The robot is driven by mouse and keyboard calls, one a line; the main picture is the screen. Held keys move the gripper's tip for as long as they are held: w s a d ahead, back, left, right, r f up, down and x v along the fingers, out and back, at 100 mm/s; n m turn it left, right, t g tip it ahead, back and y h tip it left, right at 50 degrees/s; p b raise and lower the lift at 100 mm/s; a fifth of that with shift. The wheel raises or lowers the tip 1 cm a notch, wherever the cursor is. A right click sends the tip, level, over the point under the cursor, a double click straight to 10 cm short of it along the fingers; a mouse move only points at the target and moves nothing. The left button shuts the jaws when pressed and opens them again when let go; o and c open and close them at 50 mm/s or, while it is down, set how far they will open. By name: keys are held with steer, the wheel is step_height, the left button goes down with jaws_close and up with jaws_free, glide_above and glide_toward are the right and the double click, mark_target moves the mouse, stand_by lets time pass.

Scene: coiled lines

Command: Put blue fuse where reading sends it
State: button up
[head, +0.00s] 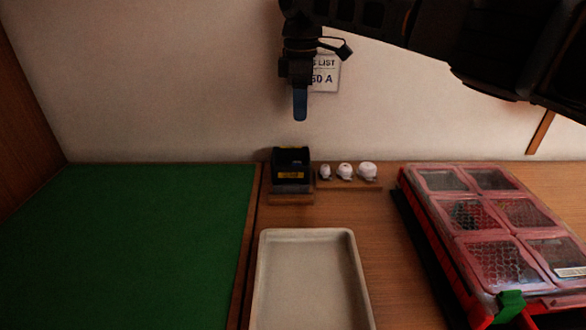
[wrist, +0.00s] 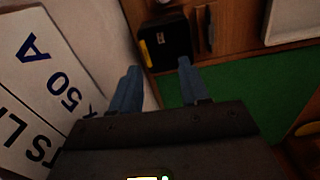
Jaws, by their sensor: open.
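My gripper (head: 300,112) hangs above the black box, in front of the wall. In the wrist view its two blue fingers (wrist: 158,67) are apart with nothing between them. A white card (head: 326,75) on the wall is partly hidden by my arm; "S LIST" and "50 A" can be read. The card also shows in the wrist view (wrist: 40,85). A black open-topped box (head: 291,167) with a yellow label stands on a small wooden block; it shows beyond the fingers in the wrist view (wrist: 168,43). I cannot make out a blue fuse in either view.
Three white knob-like pieces (head: 344,171) sit on a wooden strip right of the box. A pale empty tray (head: 352,250) lies in front. A red case (head: 440,252) with clear-lidded compartments and a green latch stands right. A green mat (head: 130,250) lies clear at left.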

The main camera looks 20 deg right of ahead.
steer(key=shift+r, duration=2.1)
